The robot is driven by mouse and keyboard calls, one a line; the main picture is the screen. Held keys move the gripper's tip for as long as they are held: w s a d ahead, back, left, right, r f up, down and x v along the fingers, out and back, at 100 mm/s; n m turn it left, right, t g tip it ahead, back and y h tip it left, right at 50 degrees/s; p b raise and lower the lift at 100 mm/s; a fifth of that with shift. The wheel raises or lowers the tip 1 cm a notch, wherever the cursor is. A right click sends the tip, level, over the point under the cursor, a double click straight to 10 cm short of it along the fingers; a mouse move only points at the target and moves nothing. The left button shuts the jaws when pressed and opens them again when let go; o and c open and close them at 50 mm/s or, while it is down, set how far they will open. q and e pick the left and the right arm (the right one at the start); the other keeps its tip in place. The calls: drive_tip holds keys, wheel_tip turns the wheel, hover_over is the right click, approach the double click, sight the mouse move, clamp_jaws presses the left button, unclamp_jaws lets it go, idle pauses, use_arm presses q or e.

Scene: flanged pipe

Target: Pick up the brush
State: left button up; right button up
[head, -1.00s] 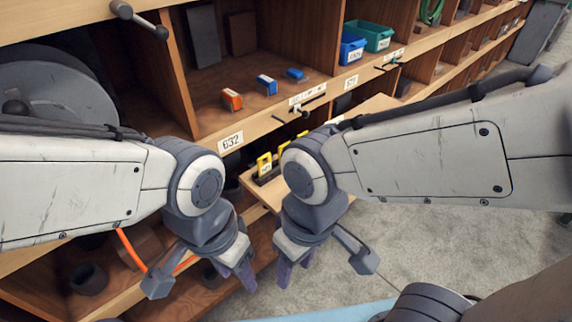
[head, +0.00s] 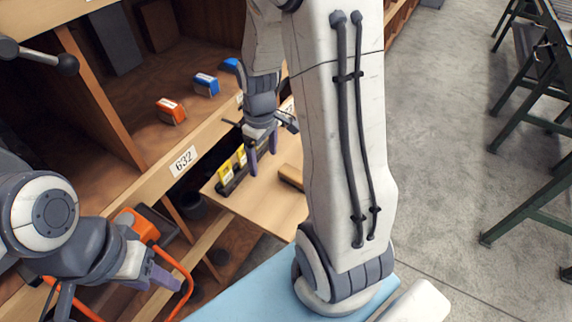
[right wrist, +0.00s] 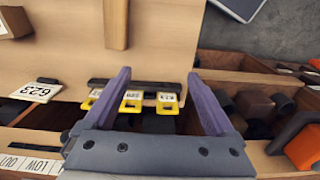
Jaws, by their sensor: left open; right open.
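A brown wooden bar (head: 291,177), possibly the brush or its handle, lies on a light wooden pull-out board (head: 262,205), partly hidden behind my right arm. The bar also shows at the top of the right wrist view (right wrist: 116,24); no bristles are visible. My right gripper (head: 263,150) is open and empty over the board, left of the bar and beside a black strip with yellow tags (head: 232,168). In the right wrist view the bar lies beyond the fingertips. My left gripper (head: 158,279) is open and empty at lower left, away from the board.
An orange tubular frame (head: 172,270) is near my left gripper. Green-legged benches (head: 535,205) stand right, beyond open floor.

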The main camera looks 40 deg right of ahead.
drive_tip(key=d+f, duration=0.3)
drive_tip(key=d, duration=0.6)
hover_over(296, 173)
drive_tip(key=shift+m, duration=0.4)
wheel_tip(296, 173, down, 5)
drive_tip(key=shift+s+a+r+p, duration=0.1)
drive_tip(key=shift+s+p, duration=0.05)
drive_tip(key=shift+p, duration=0.2)
drive_tip(key=shift+f+p, duration=0.7)
drive_tip(key=shift+f, duration=2.45)
clamp_jaws()
drive_tip(key=shift+r, duration=0.1)
